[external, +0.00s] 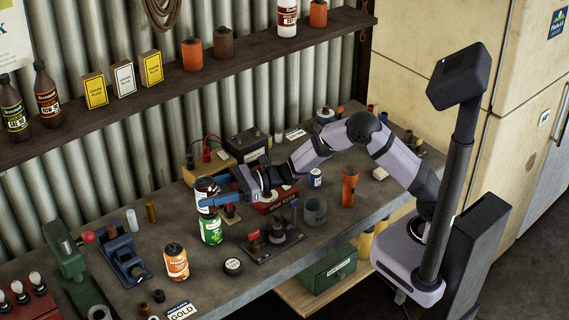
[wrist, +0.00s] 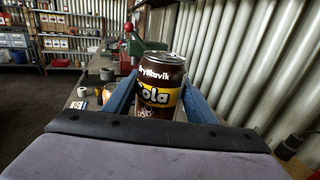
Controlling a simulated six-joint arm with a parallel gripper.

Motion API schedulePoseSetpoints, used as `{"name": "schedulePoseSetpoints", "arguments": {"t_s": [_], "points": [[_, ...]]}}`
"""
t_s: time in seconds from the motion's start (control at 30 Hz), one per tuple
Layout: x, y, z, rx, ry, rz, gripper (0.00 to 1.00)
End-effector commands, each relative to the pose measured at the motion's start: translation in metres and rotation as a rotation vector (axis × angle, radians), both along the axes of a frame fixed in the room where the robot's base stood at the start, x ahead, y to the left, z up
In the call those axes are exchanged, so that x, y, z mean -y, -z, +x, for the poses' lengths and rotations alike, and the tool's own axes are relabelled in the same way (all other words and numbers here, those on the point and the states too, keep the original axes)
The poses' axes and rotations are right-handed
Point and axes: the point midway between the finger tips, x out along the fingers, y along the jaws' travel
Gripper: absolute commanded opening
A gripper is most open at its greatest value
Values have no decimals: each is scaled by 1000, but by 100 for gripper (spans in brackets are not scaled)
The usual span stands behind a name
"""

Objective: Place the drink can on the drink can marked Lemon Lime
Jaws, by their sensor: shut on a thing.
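A dark brown cola can (external: 206,187) is held upright between the blue fingers of my gripper (external: 212,191). In the wrist view the same cola can (wrist: 160,88) stands between both fingers, its yellow label facing me. A green can (external: 211,230) stands upright on the workbench directly below the cola can; its print is too small to read, but its colour fits Lemon Lime. The cola can's bottom is at or just above the green can's top; I cannot tell whether they touch. The green can is hidden in the wrist view.
An orange can (external: 176,262) stands on the workbench (external: 240,292) at front left, with a dark round tin (external: 233,267) beside it. A blue vise (external: 124,258) stands left. A black metal fixture (external: 272,242) and a grey ring (external: 315,211) lie to the right.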

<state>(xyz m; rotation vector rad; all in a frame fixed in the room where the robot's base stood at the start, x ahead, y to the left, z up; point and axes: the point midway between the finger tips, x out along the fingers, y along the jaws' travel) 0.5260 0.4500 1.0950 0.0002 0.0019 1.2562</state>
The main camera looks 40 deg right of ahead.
Motion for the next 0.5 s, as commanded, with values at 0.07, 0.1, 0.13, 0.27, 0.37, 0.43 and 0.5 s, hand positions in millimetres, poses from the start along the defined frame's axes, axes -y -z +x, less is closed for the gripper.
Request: {"name": "schedulePoseSetpoints", "arguments": {"t_s": [0.07,0.1,0.13,0.27,0.37,0.43,0.5], "points": [[0,3,0,1,1,3,18],[0,5,0,2,1,3,18],[0,6,0,2,1,3,18],[0,7,0,4,1,4,18],[0,7,0,3,1,4,18],[0,8,0,3,1,4,18],[0,10,0,3,1,4,18]]}}
